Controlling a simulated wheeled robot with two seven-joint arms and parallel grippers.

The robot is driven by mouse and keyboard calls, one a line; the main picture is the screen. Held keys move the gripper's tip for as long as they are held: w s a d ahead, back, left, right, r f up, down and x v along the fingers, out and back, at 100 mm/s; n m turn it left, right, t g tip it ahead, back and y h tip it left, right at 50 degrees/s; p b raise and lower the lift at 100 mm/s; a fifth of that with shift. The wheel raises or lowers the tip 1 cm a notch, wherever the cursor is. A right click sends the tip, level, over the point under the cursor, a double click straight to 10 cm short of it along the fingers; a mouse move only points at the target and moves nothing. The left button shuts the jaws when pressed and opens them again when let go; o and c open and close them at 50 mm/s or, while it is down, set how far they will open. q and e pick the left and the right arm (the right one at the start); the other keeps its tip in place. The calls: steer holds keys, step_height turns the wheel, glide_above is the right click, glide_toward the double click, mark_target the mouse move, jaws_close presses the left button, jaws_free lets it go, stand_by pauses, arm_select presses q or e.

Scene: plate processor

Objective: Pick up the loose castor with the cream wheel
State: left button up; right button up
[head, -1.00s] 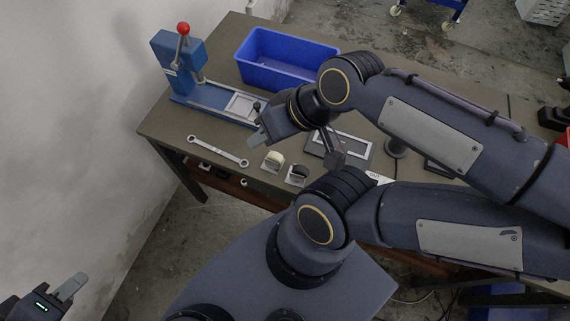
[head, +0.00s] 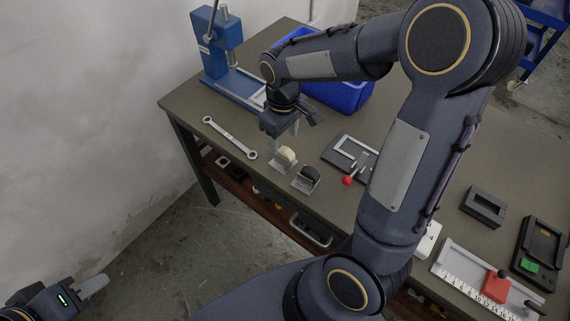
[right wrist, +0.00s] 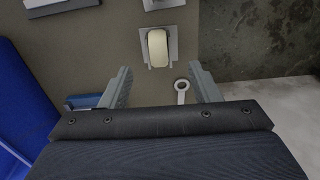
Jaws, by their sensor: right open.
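The castor with the cream wheel (head: 286,154) stands on the table near its front edge, its grey plate flat on the table top. It also shows in the right wrist view (right wrist: 157,48), ahead of the fingertips and between their lines. My right gripper (head: 284,136) points down close to the castor's far side, open and empty. In the right wrist view its two fingers (right wrist: 161,84) are spread wider than the castor. A second castor with a black wheel (head: 310,173) stands just right of the cream one. My left gripper (head: 90,287) is at the lower left, away from the table; its opening is unclear.
A double-ended wrench (head: 230,138) lies left of the castors; one end (right wrist: 182,86) shows near my right fingers. A blue press (head: 216,50) and a blue bin (head: 345,95) stand behind. A dark fixture (head: 343,150) with a red-knobbed lever (head: 347,180) is to the right.

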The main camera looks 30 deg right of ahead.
mark_target(285, 148)
step_height(285, 148, down, 8)
steer(key=shift+s+d+r, duration=0.1)
steer(key=shift+d+r, duration=0.05)
steer(key=shift+r, duration=0.1)
steer(key=c, duration=1.2)
